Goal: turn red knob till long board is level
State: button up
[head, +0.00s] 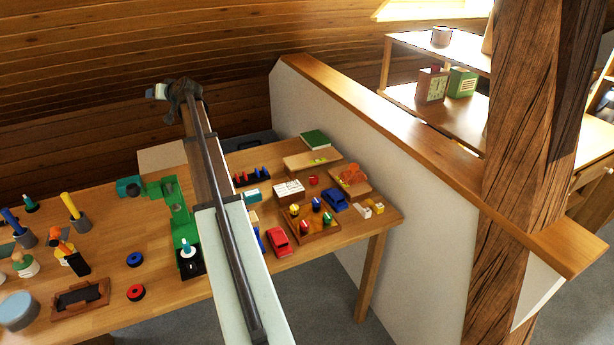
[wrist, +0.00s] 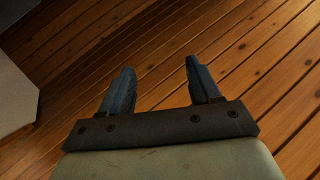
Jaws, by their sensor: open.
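My gripper (head: 149,92) is at the far end of my raised arm, high before the plank wall in the head view, well away from the table items. In the wrist view its two blue-grey fingers (wrist: 157,85) are apart with nothing between them. A small round red piece (head: 313,180) on the right of the table may be the red knob; it is too small to be sure. A tan board (head: 312,160) with a small yellow-green piece on it lies behind; I cannot tell if it is the long board or level.
A wooden tray (head: 331,235) of coloured pegs, a red toy car (head: 278,241) and a blue toy car (head: 335,200) crowd the table's right side. A green stand (head: 180,215) is beside my arm. A white half wall (head: 345,165) and timber post (head: 530,120) stand right.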

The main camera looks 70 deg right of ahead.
jog(key=s+d+f+g, duration=0.2)
jog(key=s+d+f, duration=0.2)
jog(key=s, duration=0.3)
jog(key=s+d+f+g, duration=0.2)
jog(key=s+d+f, duration=0.25)
jog(key=s, duration=0.25)
jog(key=g+y, duration=0.5)
jog(key=g, duration=0.5)
send_over(314, 177)
notch_tip(314, 177, down, 9)
jog(key=shift+m, duration=0.4)
notch_tip(314, 177, down, 14)
jog(key=shift+w+r, duration=0.1)
jog(key=shift+r, duration=0.1)
jog(key=shift+c, duration=0.2)
jog(key=c, duration=1)
jog(key=shift+m, duration=2.3)
